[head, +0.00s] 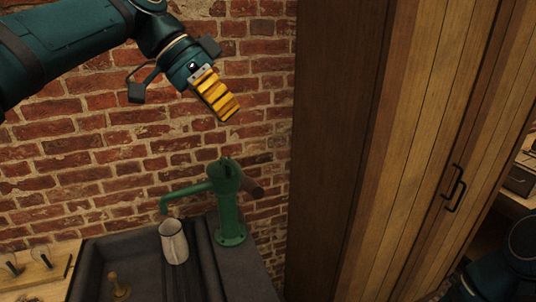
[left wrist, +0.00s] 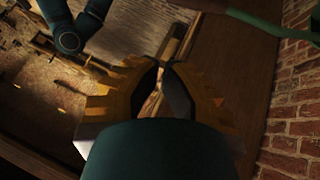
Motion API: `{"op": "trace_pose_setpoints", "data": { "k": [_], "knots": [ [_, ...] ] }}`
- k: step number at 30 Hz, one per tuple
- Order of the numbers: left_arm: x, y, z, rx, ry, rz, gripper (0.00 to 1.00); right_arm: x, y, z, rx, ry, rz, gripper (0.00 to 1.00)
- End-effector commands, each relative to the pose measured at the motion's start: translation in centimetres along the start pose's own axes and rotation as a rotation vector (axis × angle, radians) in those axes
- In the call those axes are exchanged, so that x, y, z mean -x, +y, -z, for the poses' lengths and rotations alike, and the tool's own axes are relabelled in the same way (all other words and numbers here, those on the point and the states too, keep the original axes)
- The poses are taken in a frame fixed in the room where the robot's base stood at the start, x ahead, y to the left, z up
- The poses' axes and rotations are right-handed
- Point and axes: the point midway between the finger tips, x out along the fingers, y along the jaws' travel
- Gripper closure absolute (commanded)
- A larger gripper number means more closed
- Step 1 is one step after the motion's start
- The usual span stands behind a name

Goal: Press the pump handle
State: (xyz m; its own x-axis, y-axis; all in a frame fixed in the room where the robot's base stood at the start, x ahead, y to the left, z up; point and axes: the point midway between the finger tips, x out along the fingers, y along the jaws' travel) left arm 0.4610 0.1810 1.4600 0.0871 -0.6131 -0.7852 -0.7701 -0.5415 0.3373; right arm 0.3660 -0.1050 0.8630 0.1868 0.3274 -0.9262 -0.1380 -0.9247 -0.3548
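The green pump (head: 229,205) stands upright on the right rim of the sink, its spout pointing left. Its brown handle grip (head: 252,187) slants down to the right of the pump top. My left gripper (head: 230,115) is above the pump, in front of the brick wall and apart from the handle. Its yellow fingers are closed together with nothing seen between them; the tips also meet in the left wrist view (left wrist: 168,67). The green handle lever (left wrist: 265,18) crosses that view's top right. My right gripper is not seen; only part of that arm shows at lower right.
A pale metal jug (head: 174,243) stands under the spout at the dark sink (head: 95,262). A wooden board with glass items (head: 40,265) lies at left. A tall wooden cabinet (head: 400,150) with a black door handle (head: 454,188) stands close to the pump's right.

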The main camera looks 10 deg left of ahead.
Motion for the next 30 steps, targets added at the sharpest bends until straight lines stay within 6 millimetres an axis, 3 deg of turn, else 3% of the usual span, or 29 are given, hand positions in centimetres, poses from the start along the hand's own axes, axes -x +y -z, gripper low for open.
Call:
{"op": "trace_pose_setpoints", "data": {
  "k": [5, 17, 23, 30],
  "knots": [
    [0.9, 0.8, -0.1, -0.021, -0.002, -0.004, 1.00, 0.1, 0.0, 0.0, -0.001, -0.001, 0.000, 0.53],
    [0.2, 0.7, -0.1, -0.019, -0.003, -0.005, 1.00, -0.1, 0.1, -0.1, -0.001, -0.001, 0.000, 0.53],
    [-2.8, 0.7, -0.2, -0.018, -0.004, -0.006, 1.00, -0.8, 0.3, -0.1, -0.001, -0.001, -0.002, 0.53],
    [-7.5, 0.7, -0.2, -0.019, -0.005, -0.007, 1.00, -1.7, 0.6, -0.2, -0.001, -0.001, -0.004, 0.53]
  ]
}}
